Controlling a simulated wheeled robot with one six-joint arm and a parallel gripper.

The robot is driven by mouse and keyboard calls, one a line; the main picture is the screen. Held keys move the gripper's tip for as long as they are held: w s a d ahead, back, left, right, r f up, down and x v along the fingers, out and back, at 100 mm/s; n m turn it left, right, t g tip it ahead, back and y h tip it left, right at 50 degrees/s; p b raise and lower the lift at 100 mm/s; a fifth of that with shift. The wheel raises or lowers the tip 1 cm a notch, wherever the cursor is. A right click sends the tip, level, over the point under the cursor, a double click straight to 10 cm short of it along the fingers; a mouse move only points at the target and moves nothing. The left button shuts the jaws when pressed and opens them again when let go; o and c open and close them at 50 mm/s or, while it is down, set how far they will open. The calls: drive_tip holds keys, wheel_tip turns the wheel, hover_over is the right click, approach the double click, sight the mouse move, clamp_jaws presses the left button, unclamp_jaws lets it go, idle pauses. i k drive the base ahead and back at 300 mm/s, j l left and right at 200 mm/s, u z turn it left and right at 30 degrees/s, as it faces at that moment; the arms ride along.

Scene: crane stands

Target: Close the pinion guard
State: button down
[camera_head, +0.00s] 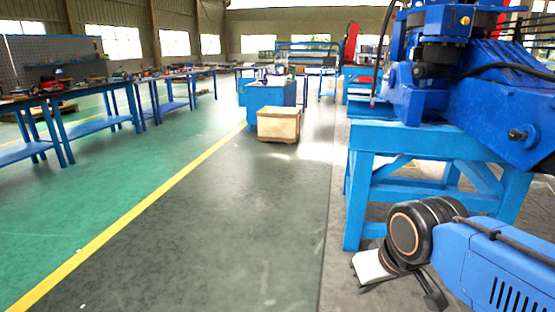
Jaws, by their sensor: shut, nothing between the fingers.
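A blue crane machine (430,85) stands on a blue steel stand (430,138) at the right. A large sloping blue housing (505,100) with a black round knob (517,134) is on its right side, cut off by the frame edge. I cannot tell for certain which part is the pinion guard, nor whether it is open. My blue arm comes in at the lower right with a black wrist joint. My gripper (368,272), partly seen as a pale and dark end beyond the wrist, is shut and empty, low in front of the stand and apart from the housing.
The stand's legs and braces (356,195) are close beyond my arm. A wooden crate (278,124) sits on the floor by a blue cabinet (268,95). Blue workbenches (85,97) line the left. The floor in the middle and left foreground is clear.

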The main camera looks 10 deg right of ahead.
sight(445, 19)
drive_tip(key=i+l+z, duration=0.15)
drive_tip(key=i+z, duration=0.2)
drive_tip(key=i, duration=0.45)
drive_tip(key=i+z, duration=0.4)
drive_tip(key=i, duration=0.35)
drive_tip(key=i+u, duration=0.15)
drive_tip(key=u, duration=0.2)
